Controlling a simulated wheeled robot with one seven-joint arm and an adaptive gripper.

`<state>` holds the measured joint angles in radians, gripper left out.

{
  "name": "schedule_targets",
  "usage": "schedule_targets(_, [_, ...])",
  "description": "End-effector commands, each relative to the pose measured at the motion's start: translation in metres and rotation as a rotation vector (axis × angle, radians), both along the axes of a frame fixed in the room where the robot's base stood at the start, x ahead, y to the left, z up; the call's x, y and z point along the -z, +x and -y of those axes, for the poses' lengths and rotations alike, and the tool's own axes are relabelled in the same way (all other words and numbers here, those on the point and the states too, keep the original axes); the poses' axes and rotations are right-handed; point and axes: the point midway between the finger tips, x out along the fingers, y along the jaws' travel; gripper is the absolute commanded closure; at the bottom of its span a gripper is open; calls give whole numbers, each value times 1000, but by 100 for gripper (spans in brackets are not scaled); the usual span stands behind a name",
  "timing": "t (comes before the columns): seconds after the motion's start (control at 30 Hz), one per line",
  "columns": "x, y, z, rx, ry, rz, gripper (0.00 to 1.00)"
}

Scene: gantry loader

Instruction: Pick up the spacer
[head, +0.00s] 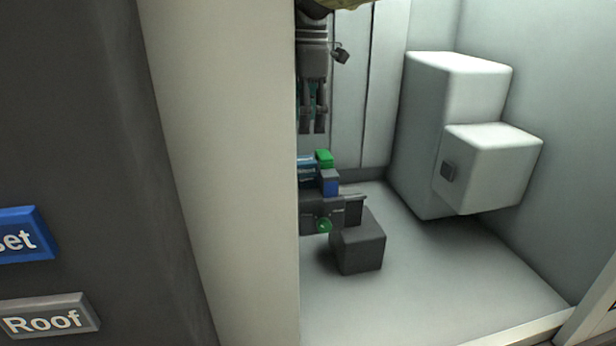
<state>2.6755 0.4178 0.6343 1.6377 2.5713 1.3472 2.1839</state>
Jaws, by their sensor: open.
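My gripper (313,129) hangs with its fingers pointing down, open and with nothing visible between the fingertips. It is above a dark fixture (345,211) inside a pale enclosure. A green piece (325,157), a blue block (330,185) and a blue, banded part (306,170) sit on top of the fixture, below the fingertips. I cannot tell which of these, if any, is the spacer. The left side of the fixture and of the banded part is hidden behind a pale door-frame post (220,170).
A dark grey block (362,245) stands on the enclosure floor (450,285), beside a green knob (324,226). Large white boxes (490,165) fill the right rear. The front right floor is clear. A dark panel with a blue button (22,236) and a "Roof" button (45,318) is at left.

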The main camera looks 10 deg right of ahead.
Motion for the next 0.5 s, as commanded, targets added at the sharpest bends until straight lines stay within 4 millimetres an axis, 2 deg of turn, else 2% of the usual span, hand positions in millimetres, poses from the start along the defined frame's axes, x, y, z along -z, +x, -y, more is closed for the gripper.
schedule_targets(0.03, [9,1,-3,-1,-17,2,36])
schedule_targets(0.27, [26,2,-6,2,-42,1,36])
schedule_targets(0.5, [57,2,-5,4,-42,2,36])
